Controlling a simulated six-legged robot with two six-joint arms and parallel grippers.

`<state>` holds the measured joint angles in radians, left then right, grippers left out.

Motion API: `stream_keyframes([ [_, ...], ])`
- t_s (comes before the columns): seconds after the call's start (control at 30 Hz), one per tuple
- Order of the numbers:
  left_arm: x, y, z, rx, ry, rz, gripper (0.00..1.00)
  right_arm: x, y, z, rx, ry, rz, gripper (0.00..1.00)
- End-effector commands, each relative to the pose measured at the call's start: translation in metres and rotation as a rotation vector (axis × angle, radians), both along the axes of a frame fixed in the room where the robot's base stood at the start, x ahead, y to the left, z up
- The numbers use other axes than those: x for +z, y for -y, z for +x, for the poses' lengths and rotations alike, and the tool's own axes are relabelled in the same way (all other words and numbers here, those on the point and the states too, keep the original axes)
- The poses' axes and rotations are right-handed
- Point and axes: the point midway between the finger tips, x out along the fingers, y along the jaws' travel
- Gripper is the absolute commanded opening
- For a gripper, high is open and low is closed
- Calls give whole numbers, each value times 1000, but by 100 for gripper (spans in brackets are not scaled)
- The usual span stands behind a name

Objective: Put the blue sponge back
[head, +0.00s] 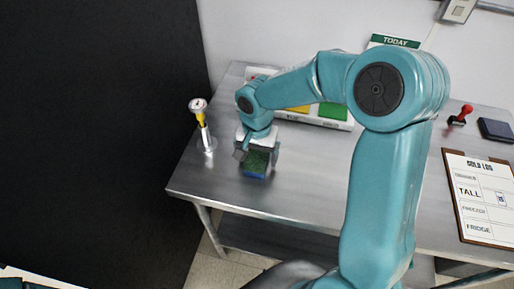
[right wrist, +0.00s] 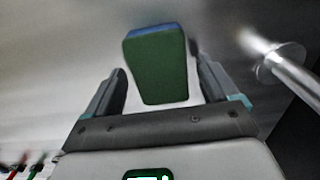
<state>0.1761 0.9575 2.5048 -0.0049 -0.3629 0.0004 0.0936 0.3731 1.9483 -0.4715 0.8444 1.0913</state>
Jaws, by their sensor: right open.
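The blue sponge (head: 255,170) is on the steel table near its front left edge. Its top is dark green and its lower side is blue. My right gripper (head: 258,153) is over it, jaws open. In the right wrist view the sponge (right wrist: 158,70) lies between the two open fingers of the gripper (right wrist: 160,88), with a gap showing on each side. A white holder (head: 340,126) with yellow and green pads stands behind, partly hidden by my right arm; its lettering is not clear. My left gripper is not in view.
A thermometer in a metal stand (head: 207,143) stands close left of the sponge. A red stamp (head: 461,115), a dark pad (head: 495,130) and a clipboard (head: 482,198) lie at the right. The table's front left (head: 205,180) is bare.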

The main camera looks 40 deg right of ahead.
Motion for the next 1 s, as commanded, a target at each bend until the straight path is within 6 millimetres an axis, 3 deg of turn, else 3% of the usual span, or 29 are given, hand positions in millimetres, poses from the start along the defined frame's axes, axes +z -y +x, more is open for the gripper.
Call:
stream_keyframes([
  [0.17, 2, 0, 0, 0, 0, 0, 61, 27, 0, 1, -2, 6, -1, 87],
  [0.4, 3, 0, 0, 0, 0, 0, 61, 84, 0, 1, -1, 6, 0, 87],
  [0.53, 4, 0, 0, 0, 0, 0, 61, 107, 0, 1, 0, 3, 0, 87],
  [0.7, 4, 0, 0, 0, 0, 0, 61, 121, 0, 0, 0, 0, 0, 87],
  [1.0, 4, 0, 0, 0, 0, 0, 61, 122, 0, 0, 0, 0, 0, 87],
])
